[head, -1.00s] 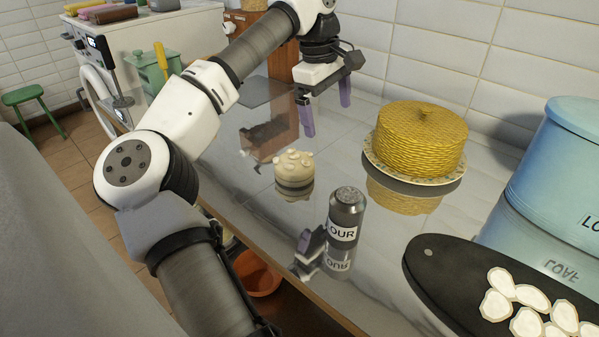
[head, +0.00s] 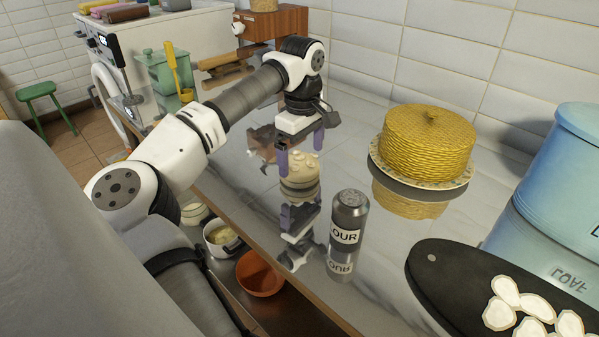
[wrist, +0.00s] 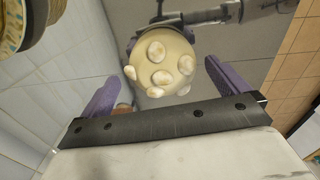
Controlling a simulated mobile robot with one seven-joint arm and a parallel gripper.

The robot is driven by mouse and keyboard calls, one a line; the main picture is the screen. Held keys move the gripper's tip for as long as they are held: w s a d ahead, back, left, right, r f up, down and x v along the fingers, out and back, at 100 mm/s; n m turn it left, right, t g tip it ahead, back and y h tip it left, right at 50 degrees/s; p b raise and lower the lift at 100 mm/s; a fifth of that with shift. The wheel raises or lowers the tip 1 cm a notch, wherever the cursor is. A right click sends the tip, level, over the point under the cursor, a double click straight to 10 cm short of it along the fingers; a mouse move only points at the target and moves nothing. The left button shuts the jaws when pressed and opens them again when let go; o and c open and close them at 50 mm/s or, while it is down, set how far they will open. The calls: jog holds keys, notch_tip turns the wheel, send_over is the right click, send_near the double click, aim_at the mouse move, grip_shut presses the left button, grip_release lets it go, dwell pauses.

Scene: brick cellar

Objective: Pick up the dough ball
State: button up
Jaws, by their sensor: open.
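The dough ball (head: 304,163) is a pale cream round with whitish flakes on top, resting on the glossy counter. In the wrist view the dough ball (wrist: 163,62) shows just beyond the opening between the fingers. My gripper (head: 301,161) points down over it, open and empty, with one purple finger at each side of the ball in the picture. The left finger covers part of the ball's left edge in the head view. In the wrist view my gripper (wrist: 162,72) has its fingers spread wider than the ball. I cannot tell how far the tips are above it.
A flour shaker (head: 347,222) stands in front of the ball. A yellow woven dome (head: 428,142) on a plate is to the right. A black board (head: 440,275) with white slices and a blue bin (head: 560,190) are further right. The counter's front edge (head: 290,283) runs along the left.

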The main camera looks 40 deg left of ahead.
notch_tip(320, 180, down, 4)
jog(key=shift+s+f, duration=0.1)
jog(key=shift+s, duration=0.05)
jog(key=c, duration=1.2)
